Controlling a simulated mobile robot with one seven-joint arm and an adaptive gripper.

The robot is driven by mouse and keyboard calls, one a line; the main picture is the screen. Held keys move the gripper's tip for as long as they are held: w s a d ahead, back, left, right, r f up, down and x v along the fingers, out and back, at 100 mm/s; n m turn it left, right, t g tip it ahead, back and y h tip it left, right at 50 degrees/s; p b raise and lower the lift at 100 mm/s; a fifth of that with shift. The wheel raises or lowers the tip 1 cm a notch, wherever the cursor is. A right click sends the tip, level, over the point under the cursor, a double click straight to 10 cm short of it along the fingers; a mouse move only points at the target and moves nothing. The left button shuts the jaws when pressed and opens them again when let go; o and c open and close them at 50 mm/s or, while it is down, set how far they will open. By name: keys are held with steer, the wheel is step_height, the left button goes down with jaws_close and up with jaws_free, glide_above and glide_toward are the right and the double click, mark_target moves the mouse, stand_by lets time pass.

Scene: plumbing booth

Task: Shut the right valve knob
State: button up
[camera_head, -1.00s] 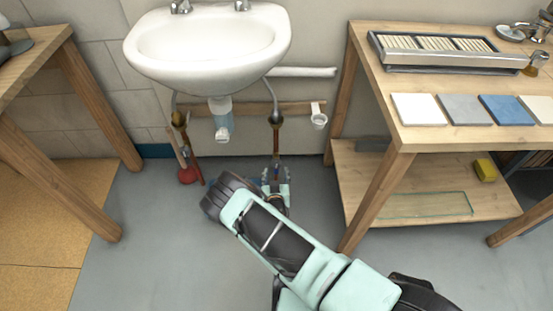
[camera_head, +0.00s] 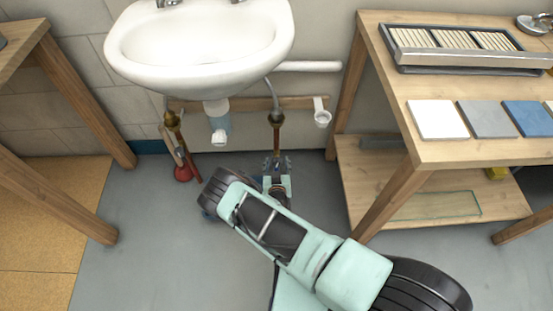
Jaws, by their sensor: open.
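The white sink (camera_head: 200,45) hangs on the wall, with two supply pipes below it. The right brass valve (camera_head: 276,119) sits on the right pipe, under a thin grey hose. Its knob is too small to make out clearly. The left brass valve (camera_head: 172,121) is on the left pipe. My gripper (camera_head: 277,161) is open, with its fingers pointing up toward the wall at the lower part of the right pipe, below the right brass valve. I cannot tell whether the fingers touch the pipe. My wrist and fingers hide the pipe's lower end.
A white drain trap (camera_head: 217,135) hangs between the pipes. A red plunger (camera_head: 183,172) stands at the left pipe. A white pipe fitting (camera_head: 322,117) is to the right. A wooden workbench (camera_head: 440,150) stands close on the right, another wooden table (camera_head: 75,100) at left. Grey floor between is clear.

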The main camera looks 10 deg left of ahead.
steer(key=shift+c, duration=0.3)
steer(key=c, duration=1.1)
steer(key=shift+r+m, duration=0.1)
steer(key=shift+m, duration=0.2)
steer(key=shift+w+d+m+y+p, duration=0.1)
steer(key=shift+d+m+y+p, duration=0.05)
steer(key=shift+m+y+p, duration=0.55)
steer(key=m+y, duration=0.1)
steer(key=m, duration=0.1)
steer(key=shift+m+g+y, duration=0.3)
steer(key=m+y+b, duration=0.1)
steer(key=m+y, duration=0.1)
steer(key=m, duration=0.1)
steer(key=shift+w, duration=0.1)
steer(key=m+t+y, duration=0.1)
steer(key=m, duration=0.2)
steer(key=shift+m+y, duration=0.4)
